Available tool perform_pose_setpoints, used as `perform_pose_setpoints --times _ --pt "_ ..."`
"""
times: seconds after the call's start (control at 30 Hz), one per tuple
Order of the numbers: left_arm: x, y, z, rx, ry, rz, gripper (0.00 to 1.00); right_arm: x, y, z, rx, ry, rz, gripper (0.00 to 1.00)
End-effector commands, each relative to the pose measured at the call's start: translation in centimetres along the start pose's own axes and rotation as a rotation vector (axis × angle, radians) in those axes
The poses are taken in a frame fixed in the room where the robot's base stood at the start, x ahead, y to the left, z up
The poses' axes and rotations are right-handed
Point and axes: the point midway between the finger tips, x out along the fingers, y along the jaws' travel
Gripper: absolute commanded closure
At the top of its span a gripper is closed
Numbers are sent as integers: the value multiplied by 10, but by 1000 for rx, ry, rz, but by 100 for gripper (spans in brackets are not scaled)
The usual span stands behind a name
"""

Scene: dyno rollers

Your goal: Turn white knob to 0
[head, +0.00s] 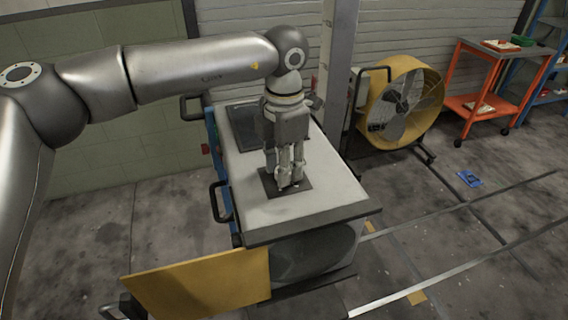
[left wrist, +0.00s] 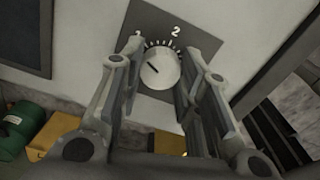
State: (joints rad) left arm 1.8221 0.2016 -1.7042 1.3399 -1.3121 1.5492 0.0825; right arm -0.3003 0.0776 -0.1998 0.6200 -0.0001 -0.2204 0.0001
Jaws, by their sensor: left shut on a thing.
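The white knob (left wrist: 160,69) shows in the left wrist view, on a dark dial plate (left wrist: 196,37) with white tick marks and the numerals 1 and 2 visible. A short dark pointer line on the knob runs toward the picture's upper left. The 0 is not visible. My left gripper (left wrist: 157,70) has its fingers on both sides of the knob and is shut on it. In the head view the left gripper (head: 287,183) points down at the dial plate (head: 266,181) on the cabinet top and hides the knob. My right gripper is not in view.
The pale cabinet top (head: 330,195) has a dark panel (head: 243,125) at its back and black handles along its left side. A yellow panel (head: 200,287) juts out in front. A yellow fan (head: 403,100) and an orange cart (head: 490,90) stand to the right.

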Motion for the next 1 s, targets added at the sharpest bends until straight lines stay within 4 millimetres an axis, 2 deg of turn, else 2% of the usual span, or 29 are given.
perform_pose_setpoints --times 0.37,1.0 --pt "3 1 0 -157 -2 2 92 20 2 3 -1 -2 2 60" --pt "2 1 0 -726 -3 1 92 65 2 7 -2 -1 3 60"
